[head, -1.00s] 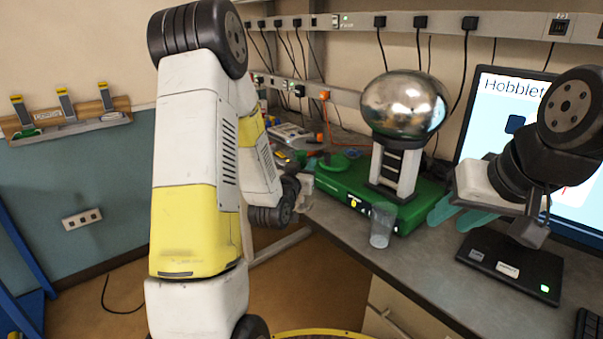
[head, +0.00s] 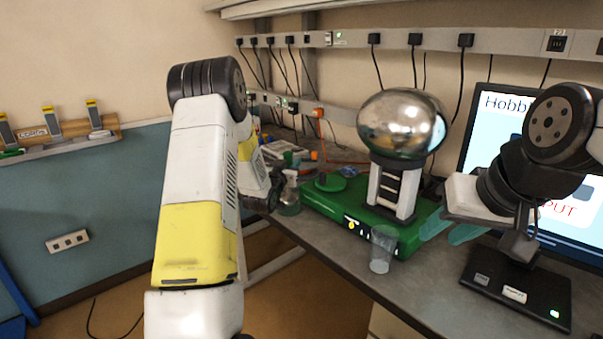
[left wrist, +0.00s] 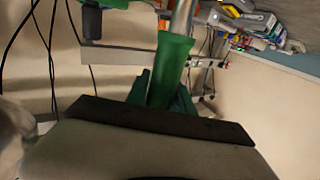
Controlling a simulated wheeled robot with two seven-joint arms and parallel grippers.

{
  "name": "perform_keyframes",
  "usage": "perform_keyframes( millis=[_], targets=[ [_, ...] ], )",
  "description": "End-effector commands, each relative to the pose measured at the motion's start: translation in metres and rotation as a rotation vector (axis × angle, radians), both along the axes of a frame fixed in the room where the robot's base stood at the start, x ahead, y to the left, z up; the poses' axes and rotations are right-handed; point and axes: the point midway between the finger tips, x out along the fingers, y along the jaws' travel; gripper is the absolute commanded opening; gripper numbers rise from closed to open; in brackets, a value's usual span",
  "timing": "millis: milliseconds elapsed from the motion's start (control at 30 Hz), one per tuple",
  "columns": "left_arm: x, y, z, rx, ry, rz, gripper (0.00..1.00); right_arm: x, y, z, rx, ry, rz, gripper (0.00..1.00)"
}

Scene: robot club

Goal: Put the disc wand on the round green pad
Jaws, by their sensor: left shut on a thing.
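The disc wand (left wrist: 170,70) shows in the left wrist view as a green handle with a shiny metal rod running out of the top of the frame. My left gripper (left wrist: 162,98) is shut on the handle with its teal fingers. Its far end is out of view. My right gripper (head: 450,229) is open and empty, teal fingers apart, right of the base.
A silver globe (head: 402,122) stands on the base. A clear cup (head: 382,250) stands at its front edge, a spray bottle (head: 289,196) at its left. A monitor (head: 485,130) and black box (head: 515,285) are right. Bare worktop (head: 330,248) runs along the front.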

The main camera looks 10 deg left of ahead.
Motion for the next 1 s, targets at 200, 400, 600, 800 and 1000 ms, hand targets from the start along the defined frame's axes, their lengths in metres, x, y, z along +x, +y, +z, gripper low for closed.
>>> perform_keyframes(
  millis=[200, 400, 600, 800, 1000],
  targets=[
    [0.01, 0.003, -0.014, 0.0, 0.003, 0.0, 0.0, 0.0, 0.0, 0.0, 0.0, 0.0, 0.0, 0.36],
    [0.01, 0.003, -0.036, 0.001, -0.001, 0.0, 0.0, 0.0, 0.0, 0.0, 0.0, 0.0, 0.0, 0.36],
    [0.01, 0.003, -0.035, 0.001, -0.002, 0.0, 0.0, 0.0, 0.0, 0.0, 0.0, 0.0, 0.0, 0.36],
    [0.009, 0.003, -0.039, 0.0, -0.001, 0.0, 0.42, 0.0, 0.0, 0.0, 0.0, 0.0, 0.0, 0.36],
    [0.009, 0.003, -0.038, 0.0, -0.001, 0.0, 0.5, 0.0, 0.0, 0.0, 0.0, 0.0, 0.0, 0.36]
  ],
)
